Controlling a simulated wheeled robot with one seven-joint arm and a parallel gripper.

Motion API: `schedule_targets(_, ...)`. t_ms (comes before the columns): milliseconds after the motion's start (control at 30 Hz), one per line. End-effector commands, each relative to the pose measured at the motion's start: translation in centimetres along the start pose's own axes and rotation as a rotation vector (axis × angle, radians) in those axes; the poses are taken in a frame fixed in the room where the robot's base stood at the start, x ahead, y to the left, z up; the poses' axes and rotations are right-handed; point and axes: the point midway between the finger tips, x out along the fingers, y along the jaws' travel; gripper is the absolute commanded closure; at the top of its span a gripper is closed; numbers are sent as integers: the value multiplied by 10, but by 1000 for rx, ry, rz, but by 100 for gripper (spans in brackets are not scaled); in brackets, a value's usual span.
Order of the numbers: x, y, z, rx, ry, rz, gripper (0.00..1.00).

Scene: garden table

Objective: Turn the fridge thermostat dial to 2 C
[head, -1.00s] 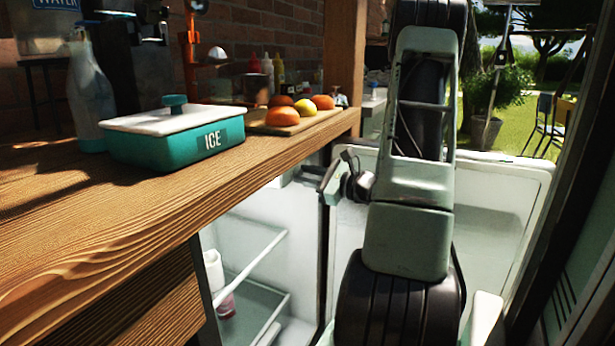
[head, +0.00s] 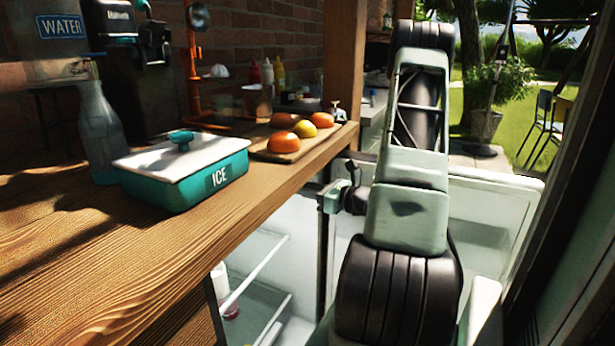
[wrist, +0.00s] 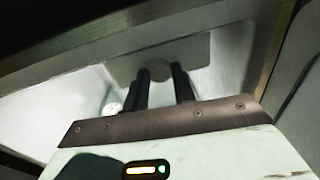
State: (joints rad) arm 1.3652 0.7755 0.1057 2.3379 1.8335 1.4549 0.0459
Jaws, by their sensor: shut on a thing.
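In the wrist view, a pale round dial (wrist: 159,67) sits on a grey panel (wrist: 197,50) inside the fridge. My gripper (wrist: 160,75) has its two dark fingers on either side of the dial and is shut on it. The dial's numbers and pointer are too small and dim to read. In the head view, the fridge (head: 290,228) stands open under the wooden counter, with its white door (head: 495,215) swung out behind my arm. The dial and my fingertips are hidden there by the counter and my arm.
On the wooden counter (head: 60,250) stand a teal ICE box (head: 190,185), a clear bottle (head: 100,130) and a board with several fruits (head: 300,145). The counter edge runs close beside my arm. Glass shelves (head: 262,270) and a small bottle (head: 222,290) are inside the fridge.

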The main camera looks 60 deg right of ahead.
Motion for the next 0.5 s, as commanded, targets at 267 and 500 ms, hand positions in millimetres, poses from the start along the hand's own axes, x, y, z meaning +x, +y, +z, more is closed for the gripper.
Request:
schedule_targets(267, -1, 0, 6, 250, 20, 7, 97)
schedule_targets(500, -1, -1, 4, 408, 31, 12, 97)
